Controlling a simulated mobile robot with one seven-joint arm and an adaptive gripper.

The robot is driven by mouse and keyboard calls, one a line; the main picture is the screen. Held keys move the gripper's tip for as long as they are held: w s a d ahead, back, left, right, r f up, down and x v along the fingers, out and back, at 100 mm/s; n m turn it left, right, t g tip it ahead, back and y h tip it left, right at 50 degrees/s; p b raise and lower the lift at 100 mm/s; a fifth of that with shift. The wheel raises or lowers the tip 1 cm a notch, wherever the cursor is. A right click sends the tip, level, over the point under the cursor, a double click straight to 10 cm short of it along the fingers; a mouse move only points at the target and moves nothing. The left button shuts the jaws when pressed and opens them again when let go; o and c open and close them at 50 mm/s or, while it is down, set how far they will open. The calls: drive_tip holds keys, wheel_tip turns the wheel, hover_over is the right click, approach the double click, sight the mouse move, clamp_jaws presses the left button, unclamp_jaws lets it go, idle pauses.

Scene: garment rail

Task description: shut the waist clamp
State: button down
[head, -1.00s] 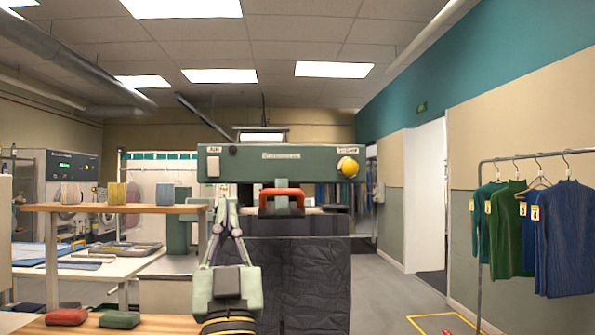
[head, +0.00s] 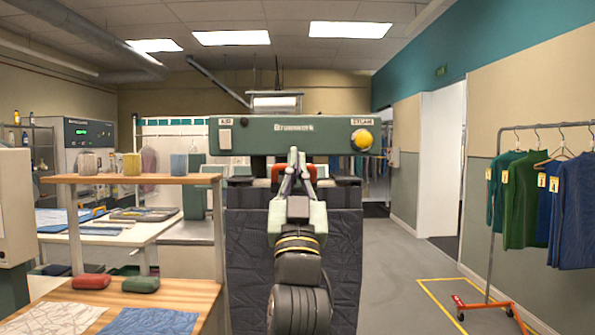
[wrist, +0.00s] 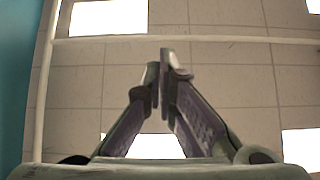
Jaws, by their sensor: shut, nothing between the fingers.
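The waist clamp's orange-red handle (head: 276,174) sits under the green machine head (head: 260,137) in the head view. Below it hangs a dark quilted garment (head: 248,250). My gripper (head: 293,153) points upward in front of the handle and covers its middle, so only its ends show. The fingers are shut and empty; I cannot tell whether they touch the handle. The wrist view shows the fingertips (wrist: 162,70) together against the ceiling, with no clamp in view.
A garment rail (head: 497,190) stands at the right. The floor between is free.

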drive_tip(key=p+x, duration=0.3)
drive_tip(key=x, duration=0.3)
drive_tip(key=f, duration=0.2)
drive_tip(key=w+f, duration=0.1)
drive_tip(key=f, duration=0.1)
drive_tip(key=shift+w, duration=0.2)
drive_tip(key=shift+f, duration=0.15)
